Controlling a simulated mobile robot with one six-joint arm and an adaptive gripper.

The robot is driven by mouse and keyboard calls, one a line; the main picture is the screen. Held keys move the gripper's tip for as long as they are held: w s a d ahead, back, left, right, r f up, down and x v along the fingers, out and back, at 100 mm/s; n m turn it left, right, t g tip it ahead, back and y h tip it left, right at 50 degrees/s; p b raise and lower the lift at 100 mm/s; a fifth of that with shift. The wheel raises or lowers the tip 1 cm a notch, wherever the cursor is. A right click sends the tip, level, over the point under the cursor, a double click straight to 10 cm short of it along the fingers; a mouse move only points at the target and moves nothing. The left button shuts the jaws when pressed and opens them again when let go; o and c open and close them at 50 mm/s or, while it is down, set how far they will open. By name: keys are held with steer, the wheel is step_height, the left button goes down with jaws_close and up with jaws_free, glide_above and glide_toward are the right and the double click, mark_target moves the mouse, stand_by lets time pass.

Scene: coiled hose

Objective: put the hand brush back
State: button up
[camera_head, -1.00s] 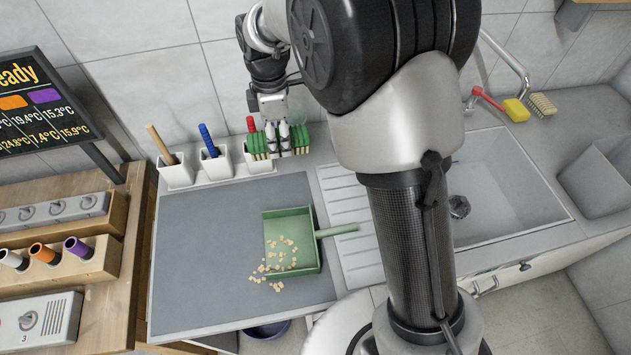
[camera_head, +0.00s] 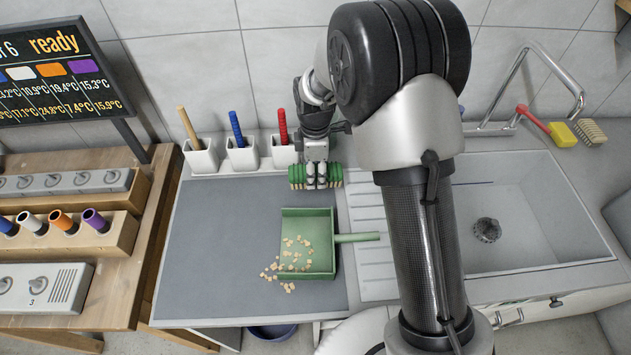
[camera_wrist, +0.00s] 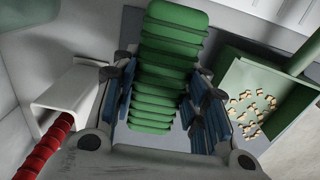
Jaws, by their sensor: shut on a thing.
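My gripper (camera_head: 317,184) is shut on the green hand brush (camera_head: 297,176), one finger on each side of its ribbed green body. In the wrist view the brush (camera_wrist: 165,70) fills the space between the blue finger pads. The brush is just behind the green dustpan (camera_head: 325,221), near the back edge of the grey mat; I cannot tell whether it touches the surface. The dustpan lies on the mat with tan crumbs (camera_head: 290,257) in and in front of it, its handle pointing right.
White holders with wooden (camera_head: 187,128), blue (camera_head: 236,129) and red (camera_head: 283,126) handles stand along the back wall, left of my gripper. A sink (camera_head: 520,215) with a draining area is to the right. The left of the grey mat (camera_head: 220,240) is clear.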

mark_target(316, 181)
steer(key=shift+f+b, duration=0.45)
steer(key=shift+f, duration=1.55)
steer(key=shift+f, duration=0.2)
steer(key=o, duration=1.1)
step_height(316, 181, up, 13)
steer(key=p, duration=0.3)
steer(key=shift+f, duration=0.2)
